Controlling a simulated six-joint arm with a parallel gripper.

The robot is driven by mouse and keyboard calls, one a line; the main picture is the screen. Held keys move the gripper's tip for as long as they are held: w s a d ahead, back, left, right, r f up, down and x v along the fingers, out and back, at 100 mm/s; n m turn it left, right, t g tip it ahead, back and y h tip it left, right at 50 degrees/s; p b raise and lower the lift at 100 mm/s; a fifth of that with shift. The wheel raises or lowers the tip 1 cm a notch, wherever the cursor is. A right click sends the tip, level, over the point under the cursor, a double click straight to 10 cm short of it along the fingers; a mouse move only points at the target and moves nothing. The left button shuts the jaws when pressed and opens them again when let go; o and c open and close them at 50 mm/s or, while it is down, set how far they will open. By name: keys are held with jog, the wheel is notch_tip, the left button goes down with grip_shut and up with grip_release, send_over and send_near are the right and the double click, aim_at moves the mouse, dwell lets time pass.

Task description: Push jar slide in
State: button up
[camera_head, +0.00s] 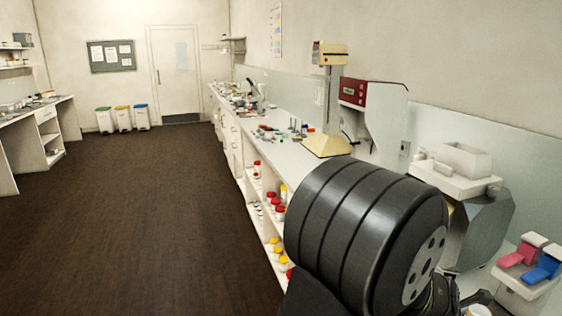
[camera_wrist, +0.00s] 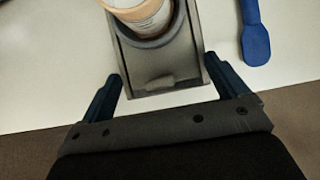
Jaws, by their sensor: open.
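In the wrist view, the jar slide (camera_wrist: 124,62) is a grey tray with raised side walls and a small grip near its front end. A jar (camera_wrist: 138,14) with a pale orange rim sits in a round dark seat on the slide, cut off by the top edge. My gripper (camera_wrist: 163,72) is open, its two dark blue fingers on either side of the slide's front end. I cannot tell whether they touch it. In the head view my black arm covers this area and the fingers cannot be made out.
A blue spatula (camera_wrist: 255,38) lies right of the slide on the white counter. In the head view, a grey-and-white machine (camera_head: 480,232) stands right of my arm, with pink (camera_head: 516,255) and blue (camera_head: 542,267) scoops nearby. Bottles fill the shelves below the counter. The floor is clear.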

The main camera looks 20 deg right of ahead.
jog(key=c, duration=0.7)
jog(key=shift+d, duration=4.85)
jog(key=o, duration=0.7)
jog(key=shift+a+r, duration=0.1)
jog(key=shift+a+f+v, duration=0.1)
jog(key=shift+a+v, duration=0.05)
jog(key=shift+v, duration=1.4)
jog(key=shift+a+f+v, duration=0.1)
jog(key=shift+a+v, duration=0.05)
jog(key=shift+v, duration=1.35)
